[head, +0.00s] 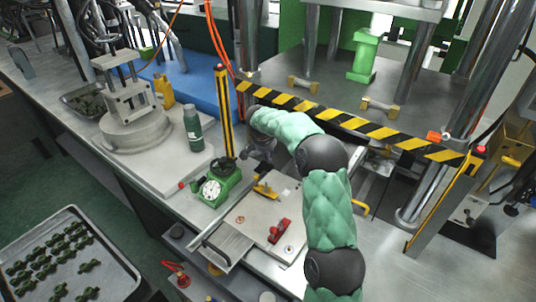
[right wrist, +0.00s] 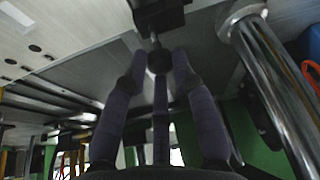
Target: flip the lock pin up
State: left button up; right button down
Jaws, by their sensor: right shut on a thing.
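The lock pin (right wrist: 158,62) shows in the right wrist view as a short dark stem with a rounded end, hanging from a black block (right wrist: 158,14) on the underside of a grey plate. My right gripper (right wrist: 160,66) is shut on the pin's rounded end, with a dark finger on each side of it. In the head view my right gripper (head: 262,150) is at the press, beside the striped bar, and its fingers are mostly hidden by my green-padded arm. The pin cannot be made out there. My left gripper is not in view.
A yellow-black striped bar (head: 320,112) crosses the press front, with a striped post (head: 224,112) at its left. A green dial gauge (head: 214,188), a green bottle (head: 193,128) and a plate with a red clamp (head: 279,231) stand nearby. A steel column (right wrist: 275,90) is close right of the gripper.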

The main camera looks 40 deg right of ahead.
jog(key=c, duration=1.1)
grip_release()
jog(key=shift+w+d+r, duration=0.2)
jog(key=shift+w+r, duration=0.05)
jog(key=shift+r, duration=0.25)
jog(key=shift+o, duration=0.3)
jog(key=shift+a+f, duration=0.1)
jog(key=shift+f, duration=0.05)
jog(key=v, duration=1.2)
jog(key=shift+s, duration=0.15)
